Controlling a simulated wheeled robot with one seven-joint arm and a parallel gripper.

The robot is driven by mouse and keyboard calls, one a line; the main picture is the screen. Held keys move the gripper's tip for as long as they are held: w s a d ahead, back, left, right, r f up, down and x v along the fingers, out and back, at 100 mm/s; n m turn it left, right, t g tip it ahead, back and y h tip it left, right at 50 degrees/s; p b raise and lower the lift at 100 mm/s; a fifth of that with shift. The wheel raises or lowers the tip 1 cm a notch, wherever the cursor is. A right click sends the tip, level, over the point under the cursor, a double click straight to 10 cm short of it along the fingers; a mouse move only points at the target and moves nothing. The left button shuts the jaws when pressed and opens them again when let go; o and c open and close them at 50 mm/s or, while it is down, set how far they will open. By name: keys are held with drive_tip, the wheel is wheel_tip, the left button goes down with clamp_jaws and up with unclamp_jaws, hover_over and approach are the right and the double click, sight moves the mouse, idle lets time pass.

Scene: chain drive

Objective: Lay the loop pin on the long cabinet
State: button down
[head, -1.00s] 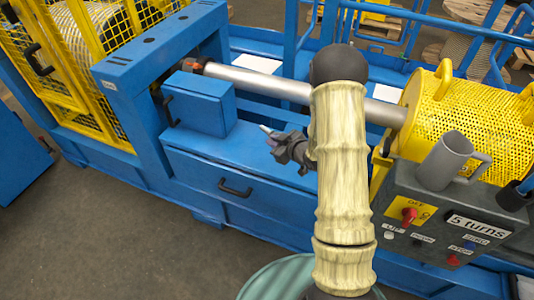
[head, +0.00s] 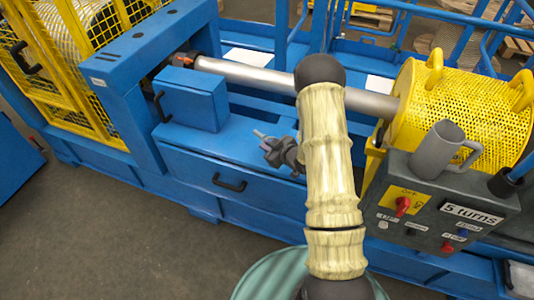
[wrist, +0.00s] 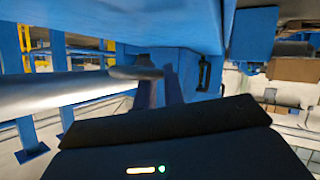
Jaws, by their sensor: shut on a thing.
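My gripper (head: 268,144) is over the top of the long blue cabinet (head: 222,146), right of the blue box. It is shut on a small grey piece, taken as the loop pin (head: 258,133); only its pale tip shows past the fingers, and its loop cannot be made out. Whether the pin touches the cabinet top cannot be told.
A blue box (head: 192,98) stands on the cabinet's left part. A metal shaft (head: 240,76) runs behind, to a yellow mesh drum (head: 460,105). A grey mug (head: 437,150) stands on the control box (head: 400,190) at right. The cabinet top between box and gripper is clear.

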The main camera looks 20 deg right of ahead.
wheel_tip(320, 180, down, 4)
drive_tip(key=shift+w+f, duration=0.1)
drive_tip(key=shift+a, duration=0.15)
drive_tip(key=c, duration=1.5)
unclamp_jaws()
drive_tip(key=shift+s, duration=0.2)
drive_tip(key=v, duration=1.2)
